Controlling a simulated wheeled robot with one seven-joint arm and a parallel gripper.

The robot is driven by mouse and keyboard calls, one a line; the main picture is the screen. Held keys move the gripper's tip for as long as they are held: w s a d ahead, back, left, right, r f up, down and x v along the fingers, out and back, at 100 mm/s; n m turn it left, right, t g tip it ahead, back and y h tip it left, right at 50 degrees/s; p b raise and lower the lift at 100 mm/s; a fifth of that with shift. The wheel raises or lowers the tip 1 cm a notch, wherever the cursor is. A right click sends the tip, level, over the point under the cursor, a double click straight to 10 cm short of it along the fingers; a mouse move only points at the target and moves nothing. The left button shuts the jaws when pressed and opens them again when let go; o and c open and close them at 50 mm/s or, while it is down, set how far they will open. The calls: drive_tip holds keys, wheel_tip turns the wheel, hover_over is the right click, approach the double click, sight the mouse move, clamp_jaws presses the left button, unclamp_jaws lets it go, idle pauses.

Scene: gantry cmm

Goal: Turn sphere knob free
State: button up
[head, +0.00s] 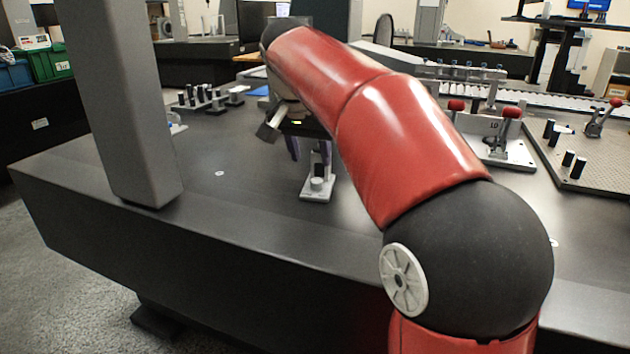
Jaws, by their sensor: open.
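A small light grey fixture (318,192) stands on the dark granite table, with a short round post on its base and a dark upright part behind. I cannot make out a sphere knob on it for certain; the fixture's upper part is partly hidden by my gripper. My gripper (309,153) points down over the fixture, its two dark bluish fingers apart around or just in front of its upper part. I see nothing held between them, and cannot tell whether they touch the fixture.
A thick grey gantry column (125,100) rises at the left of the granite table (230,215). A fixture with red knobs (497,135) and a perforated plate (590,160) with black pins stand at right. More black pins (205,97) stand behind left. The front left tabletop is clear.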

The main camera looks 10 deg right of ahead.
sight(317, 181)
drive_tip(key=b+x, duration=0.1)
drive_tip(key=x, duration=0.6)
clamp_jaws()
idle(0.3)
drive_tip(key=n, duration=0.1)
drive_tip(key=n+y+p, duration=0.1)
drive_tip(key=n, duration=0.1)
drive_tip(key=shift+s+d+r+n+t, duration=0.1)
drive_tip(key=shift+d+r+n+t, duration=0.05)
drive_tip(key=shift+n+t, duration=0.15)
drive_tip(key=shift+d+n+y+p, duration=0.1)
drive_tip(key=shift+n+y+p, duration=0.65)
drive_tip(key=shift+n, duration=0.85)
